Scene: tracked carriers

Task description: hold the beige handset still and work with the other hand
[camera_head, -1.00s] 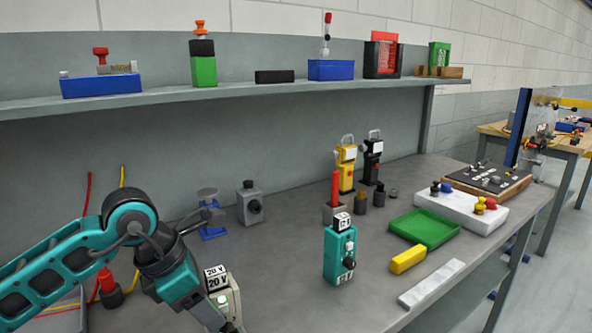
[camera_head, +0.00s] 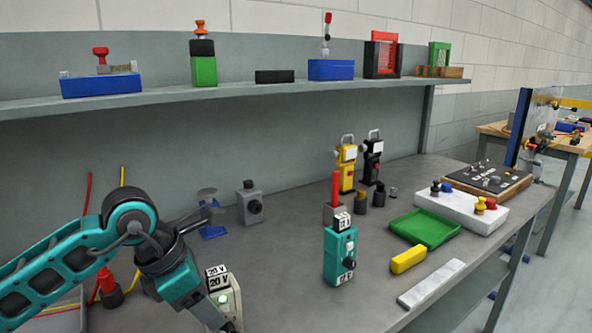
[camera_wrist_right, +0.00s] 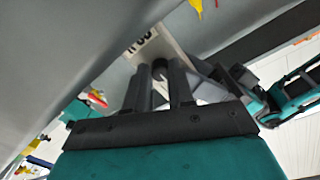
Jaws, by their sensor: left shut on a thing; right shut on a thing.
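The beige handset (camera_head: 236,292) stands at the front left of the bench in the head view, with a 20 V label on top and a small green light. It is cut by the lower frame edge. My left gripper (camera_head: 230,325) is at its lower front and shut on it; the contact is partly hidden. In the right wrist view the handset's pale, lettered body (camera_wrist_right: 172,50) is beyond my right gripper (camera_wrist_right: 161,78). The right fingers are shut on a dark round knob (camera_wrist_right: 159,69) at the handset. My left gripper (camera_wrist_right: 238,76) is beside it there.
A teal handset (camera_head: 340,258) stands mid-bench. A yellow block (camera_head: 408,260), green tray (camera_head: 425,228) and white strip (camera_head: 431,284) lie to its right. A grey box (camera_head: 249,205) and blue stand (camera_head: 213,232) are behind. A shelf (camera_head: 285,95) runs above.

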